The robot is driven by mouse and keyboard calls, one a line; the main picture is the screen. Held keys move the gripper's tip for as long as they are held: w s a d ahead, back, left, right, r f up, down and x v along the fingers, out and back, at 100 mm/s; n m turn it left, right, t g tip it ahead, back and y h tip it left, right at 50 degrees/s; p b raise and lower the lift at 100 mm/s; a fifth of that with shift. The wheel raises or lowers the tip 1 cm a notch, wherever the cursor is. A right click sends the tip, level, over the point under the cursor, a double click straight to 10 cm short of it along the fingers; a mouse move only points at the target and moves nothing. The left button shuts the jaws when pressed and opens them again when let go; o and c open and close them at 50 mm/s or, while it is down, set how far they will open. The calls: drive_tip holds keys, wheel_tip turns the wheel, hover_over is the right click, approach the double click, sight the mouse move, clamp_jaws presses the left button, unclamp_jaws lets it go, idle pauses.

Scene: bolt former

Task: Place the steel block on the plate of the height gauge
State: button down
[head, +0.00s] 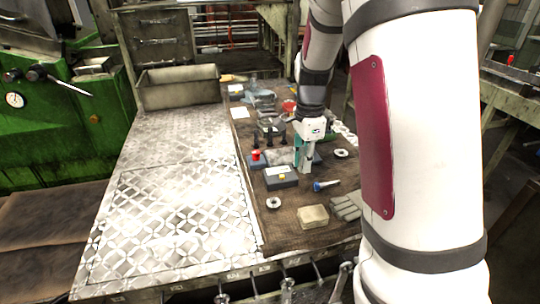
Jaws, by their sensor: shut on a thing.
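My gripper (303,168) is low over the brown mat on the bench, pointing down. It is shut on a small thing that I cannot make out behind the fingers. I cannot pick out the steel block for certain. A blue-edged device with a red knob (256,155) and a grey body stands just left of the gripper. I cannot tell whether it is the height gauge, and no gauge plate can be made out. A dark box with a yellow button (281,177) lies in front and to the left of the gripper.
A blue-tipped tool (326,185), pale rings (273,203) (341,153) and a tan block (313,217) lie on the mat (275,236). More tools crowd its far end. A metal bin (180,87) stands at the back left. The patterned steel bench top (190,200) is clear.

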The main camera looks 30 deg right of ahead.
hover_over(282, 155)
drive_tip(key=shift+s+f, duration=0.25)
drive_tip(key=shift+f, duration=0.4)
drive_tip(key=shift+w+f, duration=0.15)
drive_tip(key=shift+f, duration=0.1)
drive_tip(key=shift+f+p, duration=0.55)
drive_tip(key=shift+f, duration=1)
drive_tip(key=shift+f, duration=0.15)
drive_tip(key=c, duration=1.5)
unclamp_jaws()
drive_tip(key=shift+c, duration=0.2)
